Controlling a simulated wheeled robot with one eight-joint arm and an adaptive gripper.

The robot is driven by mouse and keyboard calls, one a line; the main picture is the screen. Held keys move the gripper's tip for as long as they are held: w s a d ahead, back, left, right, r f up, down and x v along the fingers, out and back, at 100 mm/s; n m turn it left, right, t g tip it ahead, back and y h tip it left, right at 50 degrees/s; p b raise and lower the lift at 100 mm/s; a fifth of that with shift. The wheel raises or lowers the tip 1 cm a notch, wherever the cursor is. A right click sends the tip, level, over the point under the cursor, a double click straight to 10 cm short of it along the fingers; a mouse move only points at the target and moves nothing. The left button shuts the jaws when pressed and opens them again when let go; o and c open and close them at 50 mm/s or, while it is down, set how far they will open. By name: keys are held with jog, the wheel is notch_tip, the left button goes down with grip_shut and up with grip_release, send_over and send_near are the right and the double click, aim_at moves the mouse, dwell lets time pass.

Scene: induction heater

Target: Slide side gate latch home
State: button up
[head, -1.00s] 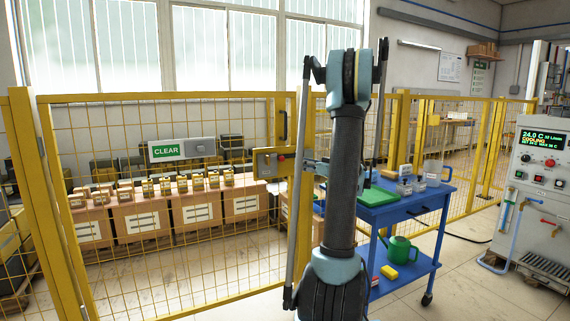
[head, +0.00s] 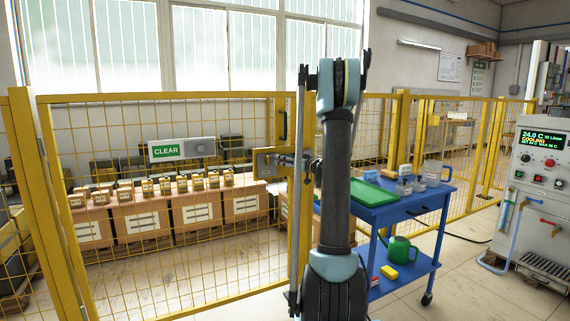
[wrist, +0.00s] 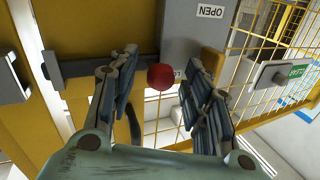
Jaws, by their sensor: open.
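The side gate latch has a red round knob (wrist: 161,77) on a grey bar (wrist: 105,66). The bar runs left from a grey plate (wrist: 195,45) labelled OPEN; a second label is partly hidden behind the knob. My gripper (wrist: 162,60) is open, one finger on each side of the knob, with visible gaps and no clear contact. A dark bracket (wrist: 12,78) stands at the far left of the wrist view. In the head view the latch plate (head: 264,163) is on the yellow gate's right post, and my gripper (head: 287,161) covers the knob.
The yellow mesh gate (head: 170,98) carries a CLEAR sign (head: 166,150). Boxes (head: 142,221) stand behind it. A blue cart (head: 400,212) with a green tray and jars stands right of my arm.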

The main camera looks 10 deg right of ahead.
grip_shut()
jog(key=w+d, duration=0.2)
jog(key=d, duration=0.4)
grip_release()
jog(key=shift+d, duration=0.2)
jog(key=shift+a, duration=0.1)
jog(key=v, duration=1.2)
